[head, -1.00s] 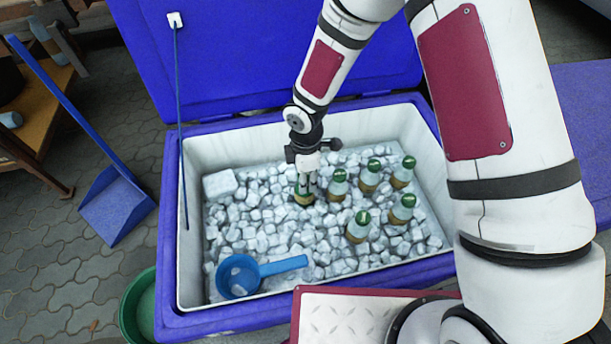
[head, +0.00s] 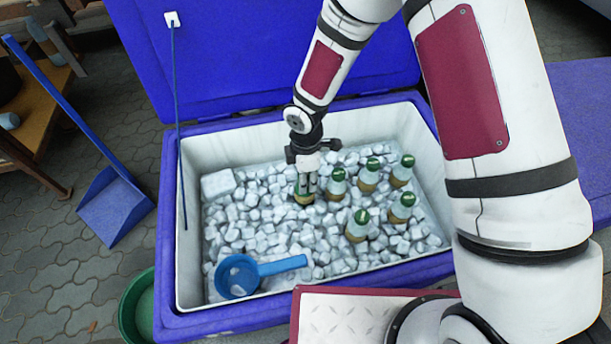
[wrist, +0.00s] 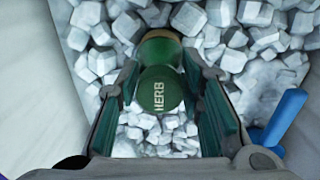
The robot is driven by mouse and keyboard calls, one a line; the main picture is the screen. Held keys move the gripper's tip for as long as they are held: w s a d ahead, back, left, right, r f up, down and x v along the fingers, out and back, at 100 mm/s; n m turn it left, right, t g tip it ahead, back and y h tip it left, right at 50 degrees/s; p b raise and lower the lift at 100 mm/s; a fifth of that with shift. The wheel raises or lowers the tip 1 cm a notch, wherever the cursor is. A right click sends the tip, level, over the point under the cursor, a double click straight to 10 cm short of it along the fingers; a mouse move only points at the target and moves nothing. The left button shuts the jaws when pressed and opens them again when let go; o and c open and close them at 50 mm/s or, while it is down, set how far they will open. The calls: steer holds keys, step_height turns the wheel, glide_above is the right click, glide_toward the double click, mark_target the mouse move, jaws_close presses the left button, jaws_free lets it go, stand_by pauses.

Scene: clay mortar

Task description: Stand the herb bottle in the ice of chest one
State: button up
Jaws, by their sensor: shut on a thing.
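The herb bottle shows in the wrist view as a green cap lettered HERB (wrist: 160,90), with part of its body behind the cap. My gripper (wrist: 158,98) has one finger on each side of the cap and is shut on the bottle. In the head view my gripper (head: 308,184) points down into the open blue chest (head: 185,318), and the bottle (head: 304,199) is at its fingertips, low at the ice (head: 262,228). The fingers partly hide it. I cannot tell how deep its base sits.
Several green-capped bottles (head: 357,226) stand in the ice to the right. A blue scoop (head: 238,277) lies on the ice at the front left. A larger ice block (head: 218,184) lies at the back left. The raised lid (head: 260,60) is behind. Ice left of my gripper is free.

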steer(key=shift+f, duration=0.25)
steer(key=o, duration=1.7)
steer(key=shift+r+p, duration=10.85)
steer(key=shift+r, duration=2.7)
